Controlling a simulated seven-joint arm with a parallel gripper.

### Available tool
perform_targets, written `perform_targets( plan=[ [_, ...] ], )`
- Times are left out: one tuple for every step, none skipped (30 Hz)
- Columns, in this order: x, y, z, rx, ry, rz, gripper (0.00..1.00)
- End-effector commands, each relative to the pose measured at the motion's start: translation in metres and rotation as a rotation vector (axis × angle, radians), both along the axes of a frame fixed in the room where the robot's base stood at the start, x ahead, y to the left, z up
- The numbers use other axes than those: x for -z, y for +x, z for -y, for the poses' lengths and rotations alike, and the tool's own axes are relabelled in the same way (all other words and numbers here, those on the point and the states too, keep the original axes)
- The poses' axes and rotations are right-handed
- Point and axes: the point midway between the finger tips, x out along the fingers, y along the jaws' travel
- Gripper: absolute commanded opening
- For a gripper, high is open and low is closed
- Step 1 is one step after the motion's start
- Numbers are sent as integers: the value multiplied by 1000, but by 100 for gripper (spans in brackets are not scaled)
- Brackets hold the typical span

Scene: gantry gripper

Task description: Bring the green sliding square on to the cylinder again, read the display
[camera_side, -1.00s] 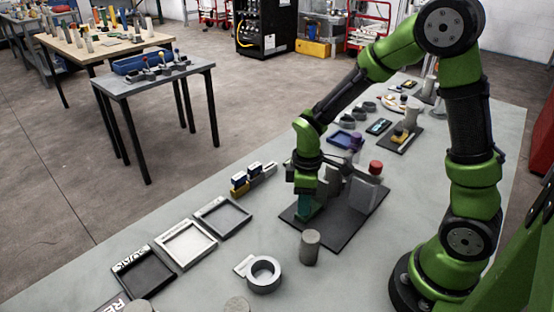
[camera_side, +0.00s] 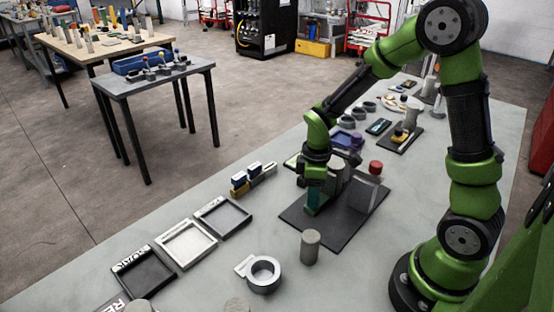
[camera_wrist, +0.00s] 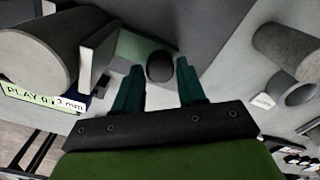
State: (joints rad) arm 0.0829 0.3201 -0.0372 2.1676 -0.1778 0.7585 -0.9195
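In the wrist view, a green piece (camera_wrist: 143,48), which looks like the sliding square, lies beyond my fingertips, with a dark round knob in front. My gripper (camera_wrist: 160,66) has its two teal fingers on either side of that knob, with slight gaps showing, so it looks open. The large grey cylinder (camera_wrist: 38,48) lies at the left, with a pale upright plate (camera_wrist: 98,52) beside it. The display (camera_wrist: 45,98) reads "PLAY 0", a blurred mark, then "3 mm". In the side view my gripper (camera_side: 312,198) is low over the dark base plate (camera_side: 335,232); the square is not clear there.
A red-capped block (camera_side: 375,168) stands at the right of the base plate. A loose grey cylinder (camera_side: 310,246) and a grey ring (camera_side: 264,274) are in front. Empty trays (camera_side: 187,243) lie left, with bare table between them and the plate.

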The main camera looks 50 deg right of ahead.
Motion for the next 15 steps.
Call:
perform_targets(
  plan=[
    [0,0,0,0,0,0,49],
    [0,0,0,0,0,0,53],
    [0,0,0,0,0,0,59],
    [0,0,0,0,0,0,59],
    [0,0,0,0,0,0,59],
    [0,0,0,0,0,0,59],
    [0,0,0,0,0,-1,59],
    [0,0,0,0,0,-1,59],
    [0,0,0,0,0,-1,59],
    [0,0,0,0,0,-1,59],
    [0,0,0,0,0,-1,59],
    [-1,0,0,0,1,-1,59],
    [-2,0,0,0,0,0,59],
    [-4,0,0,0,0,0,59],
    [-8,1,0,-1,-1,3,59]
  ],
)
